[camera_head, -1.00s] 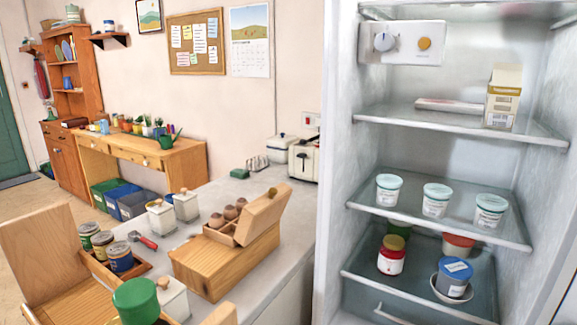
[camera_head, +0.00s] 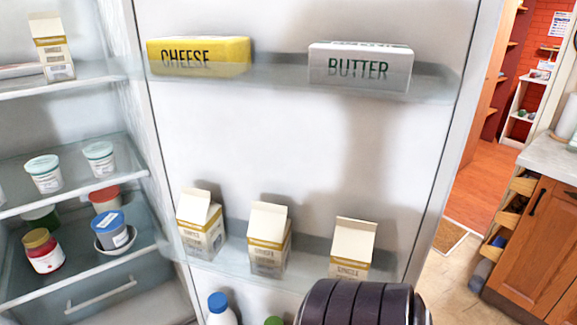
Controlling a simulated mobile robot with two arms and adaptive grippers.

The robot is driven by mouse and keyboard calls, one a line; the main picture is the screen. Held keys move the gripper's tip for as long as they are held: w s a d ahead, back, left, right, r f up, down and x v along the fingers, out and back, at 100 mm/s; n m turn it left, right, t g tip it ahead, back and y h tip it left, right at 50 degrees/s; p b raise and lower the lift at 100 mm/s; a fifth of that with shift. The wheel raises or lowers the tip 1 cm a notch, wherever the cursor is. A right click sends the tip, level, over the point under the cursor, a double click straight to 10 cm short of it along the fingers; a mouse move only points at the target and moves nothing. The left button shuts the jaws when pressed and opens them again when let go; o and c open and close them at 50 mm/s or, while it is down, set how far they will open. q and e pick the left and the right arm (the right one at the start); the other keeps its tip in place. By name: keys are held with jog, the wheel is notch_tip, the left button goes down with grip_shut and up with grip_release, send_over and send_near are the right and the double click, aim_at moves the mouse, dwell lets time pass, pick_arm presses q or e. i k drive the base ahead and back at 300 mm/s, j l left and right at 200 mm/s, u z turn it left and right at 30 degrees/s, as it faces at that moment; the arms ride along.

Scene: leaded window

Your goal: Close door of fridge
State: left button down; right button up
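The fridge door (camera_head: 270,135) stands open, its inner side facing me and filling the middle of the head view. Its upper shelf holds a yellow cheese box (camera_head: 198,55) and a white butter box (camera_head: 360,66). Its lower shelf holds several cartons, one of them in the middle (camera_head: 268,238). The fridge interior (camera_head: 70,115) shows at the left, with shelves of tubs and jars. A dark rounded part, likely of my own arm, shows at the bottom right of the door and hides part of it. Neither gripper's fingers are in view.
A wooden cabinet (camera_head: 545,245) with a pale worktop stands at the right. Between it and the door is open floor with a doormat (camera_head: 449,236). A doorway with red-orange walls lies beyond. A blue-capped bottle (camera_head: 221,308) sits low in the door.

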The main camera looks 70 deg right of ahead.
aim_at(262, 133)
jog(key=k+l+u, duration=0.25)
jog(key=k+l, duration=0.95)
jog(key=l+u, duration=0.2)
jog(key=l, duration=1.4)
